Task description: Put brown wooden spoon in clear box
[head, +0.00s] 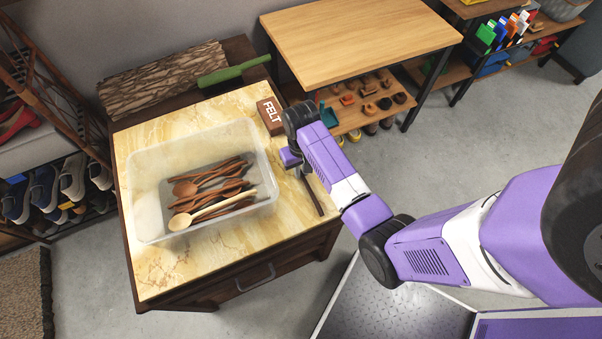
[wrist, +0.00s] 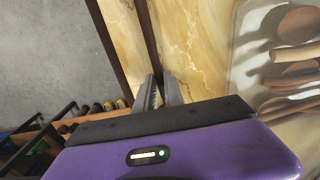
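The clear box (head: 148,215) stands on the marbled top of a cabinet in the head view, with several brown wooden spoons and a paler one lying in it. Part of it shows at the right of the wrist view (wrist: 238,62). The brown wooden spoon (head: 314,197) is right of the box near the cabinet's right edge; only a thin dark handle shows. In the wrist view this handle (wrist: 149,35) runs up from between the fingers of my gripper (wrist: 160,84). The fingers are close together and look shut on it. Its other end is hidden by my gripper.
A wooden table (head: 355,35) stands behind. Bare marbled surface (head: 290,215) lies right of the clear box.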

